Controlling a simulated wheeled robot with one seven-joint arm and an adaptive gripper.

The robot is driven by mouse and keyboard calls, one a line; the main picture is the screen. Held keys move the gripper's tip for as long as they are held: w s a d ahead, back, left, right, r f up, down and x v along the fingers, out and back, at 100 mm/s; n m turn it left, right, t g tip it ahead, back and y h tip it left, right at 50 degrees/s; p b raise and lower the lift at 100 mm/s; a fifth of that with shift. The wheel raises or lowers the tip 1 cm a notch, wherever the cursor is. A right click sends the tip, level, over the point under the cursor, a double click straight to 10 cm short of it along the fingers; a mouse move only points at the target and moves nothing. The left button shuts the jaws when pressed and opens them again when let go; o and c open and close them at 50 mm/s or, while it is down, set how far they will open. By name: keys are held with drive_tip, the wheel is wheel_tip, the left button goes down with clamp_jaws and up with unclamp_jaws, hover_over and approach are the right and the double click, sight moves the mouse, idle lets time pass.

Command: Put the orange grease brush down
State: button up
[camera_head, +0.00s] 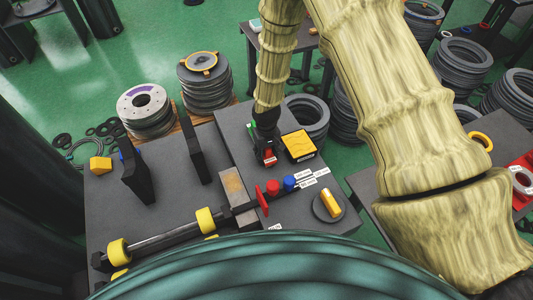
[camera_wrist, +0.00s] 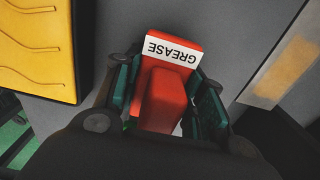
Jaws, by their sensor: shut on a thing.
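The orange grease brush (camera_wrist: 165,100) is an orange-red block between the fingers of my gripper (camera_wrist: 165,78) in the wrist view. A white label reading GREASE (camera_wrist: 172,52) shows on a red face just beyond the fingertips; I cannot tell whether that face is part of the brush. In the head view my gripper (camera_head: 266,148) points down over the dark tabletop (camera_head: 232,130), with the red piece (camera_head: 269,156) at its tips. It is very low; whether the piece touches the top is hidden.
A yellow box (camera_head: 299,145) stands close to the right of my gripper. A red disc (camera_head: 272,187), a blue knob (camera_head: 290,183), white labels (camera_head: 318,172) and a round dish with a yellow piece (camera_head: 330,204) lie nearer. A black upright plate (camera_head: 193,153) stands left. Bare tabletop lies between.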

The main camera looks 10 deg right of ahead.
drive_tip(key=shift+f, duration=0.1)
drive_tip(key=o, duration=1)
drive_tip(key=shift+o, duration=0.2)
wheel_tip(320, 180, up, 12)
drive_tip(key=shift+r+b, duration=0.1)
drive_tip(key=shift+b, duration=0.35)
